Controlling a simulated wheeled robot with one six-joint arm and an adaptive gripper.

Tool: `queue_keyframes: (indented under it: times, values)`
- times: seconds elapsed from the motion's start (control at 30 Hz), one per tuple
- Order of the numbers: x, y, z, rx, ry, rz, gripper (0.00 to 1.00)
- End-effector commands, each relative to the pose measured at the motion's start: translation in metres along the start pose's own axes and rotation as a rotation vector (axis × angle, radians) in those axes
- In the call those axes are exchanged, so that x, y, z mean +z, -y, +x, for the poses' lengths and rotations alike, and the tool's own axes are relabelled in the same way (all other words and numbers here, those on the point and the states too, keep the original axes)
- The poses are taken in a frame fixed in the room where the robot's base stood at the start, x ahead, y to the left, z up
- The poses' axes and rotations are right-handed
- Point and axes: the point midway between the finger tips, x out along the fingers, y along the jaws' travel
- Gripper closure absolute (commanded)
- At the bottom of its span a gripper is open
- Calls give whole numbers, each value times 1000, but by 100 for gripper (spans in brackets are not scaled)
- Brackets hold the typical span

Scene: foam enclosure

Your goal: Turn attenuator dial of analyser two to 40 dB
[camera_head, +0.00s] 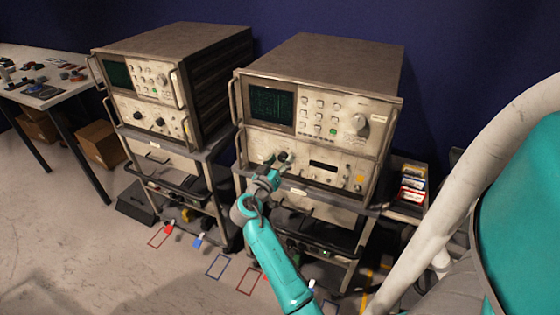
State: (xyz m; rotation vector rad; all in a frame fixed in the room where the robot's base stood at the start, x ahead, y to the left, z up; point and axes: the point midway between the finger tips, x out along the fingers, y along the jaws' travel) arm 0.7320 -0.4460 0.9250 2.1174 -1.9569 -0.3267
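Two grey-beige analysers stand on carts, a left one (178,52) and a right one (320,68). I cannot read which is marked two. My gripper (281,160) is at the lower left front panel of the right analyser, in front of a small dark knob there. It hides part of that knob, and whether it touches or grips it is too small to tell. The dial scale and its setting are not readable. A large pale knob (360,122) sits at the upper right of the same panel. Two dark knobs (148,120) show on the left analyser.
Metal handles flank both analyser fronts. A table (62,95) with small parts stands at the far left, with cardboard boxes (100,143) beneath. A small rack of coloured boxes (412,183) stands right of the right cart. Open floor (110,255) lies front left.

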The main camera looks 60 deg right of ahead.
Motion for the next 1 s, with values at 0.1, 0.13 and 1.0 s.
queue_keyframes:
  times: [0.1,0.13,1.0]
  values:
    - [-1,0,0,0,-1,0,40]
    - [-1,0,0,0,-1,0,40]
    - [0,1,-116,-2,-1,0,40]
